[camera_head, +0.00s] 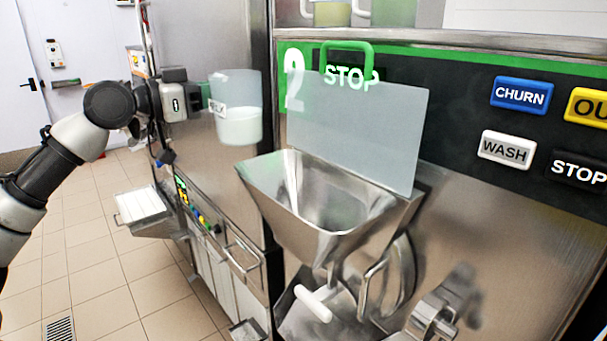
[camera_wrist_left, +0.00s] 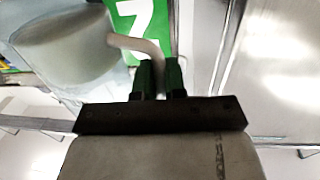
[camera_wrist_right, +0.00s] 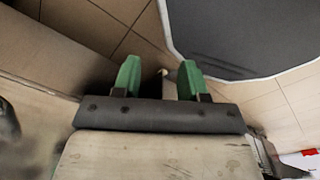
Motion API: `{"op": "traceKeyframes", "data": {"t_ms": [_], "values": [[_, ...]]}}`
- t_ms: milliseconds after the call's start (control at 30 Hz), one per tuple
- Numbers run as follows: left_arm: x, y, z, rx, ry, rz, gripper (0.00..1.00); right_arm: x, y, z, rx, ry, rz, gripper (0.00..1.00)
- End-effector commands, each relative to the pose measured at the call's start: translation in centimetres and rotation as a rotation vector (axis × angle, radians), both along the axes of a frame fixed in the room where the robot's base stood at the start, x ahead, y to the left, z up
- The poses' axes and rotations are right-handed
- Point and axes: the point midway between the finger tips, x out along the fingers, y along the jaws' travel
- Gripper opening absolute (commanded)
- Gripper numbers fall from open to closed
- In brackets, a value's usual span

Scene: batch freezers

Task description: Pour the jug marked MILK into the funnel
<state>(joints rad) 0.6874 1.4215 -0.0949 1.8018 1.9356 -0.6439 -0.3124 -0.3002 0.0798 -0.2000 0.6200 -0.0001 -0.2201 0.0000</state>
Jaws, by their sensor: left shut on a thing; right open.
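The jug marked MILK (camera_head: 238,117) is translucent, with white liquid in its lower part. It hangs upright in the air, left of the funnel in the head view. My left gripper (camera_head: 203,97) is shut on its handle; the left wrist view also shows the gripper (camera_wrist_left: 160,70) closed on the handle, with the jug (camera_wrist_left: 65,45) at the upper left. The steel funnel (camera_head: 325,205) is on the front of the machine, with a clear lid (camera_head: 355,130) with a green handle raised behind it. My right gripper (camera_wrist_right: 158,80) is open and empty, seen only in the right wrist view.
The machine panel has buttons CHURN (camera_head: 521,95), WASH (camera_head: 506,149) and STOP (camera_head: 578,171). A white-handled lever (camera_head: 313,304) and a spout sit below the funnel. Another machine with a white tray (camera_head: 143,206) stands at the left.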

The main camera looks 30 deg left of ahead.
Motion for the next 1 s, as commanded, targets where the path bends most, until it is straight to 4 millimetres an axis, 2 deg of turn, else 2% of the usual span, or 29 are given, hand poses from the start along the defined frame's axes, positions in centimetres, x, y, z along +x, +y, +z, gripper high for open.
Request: {"op": "traceKeyframes", "data": {"t_ms": [267, 533, 733, 1000], "values": [[-0.4, -0.9, 2.5, 0.134, -0.044, -0.001, 0.0, 0.0, 0.0, 3.0, 0.0, 0.0, 0.0, 0.43], [-0.9, -2.4, 2.8, 0.305, -0.095, -0.001, 0.0, 0.0, 0.0, 4.5, 0.0, 0.0, 0.0, 0.43], [-1.4, -3.8, 5.1, 0.429, -0.135, -0.001, 0.0, 0.0, 0.0, 8.1, 0.0, 0.0, -0.001, 0.43], [-1.9, -5.9, 5.1, 0.596, -0.184, -0.006, 0.0, 0.0, 0.0, 10.6, 0.0, 0.0, -0.001, 0.43]]}}
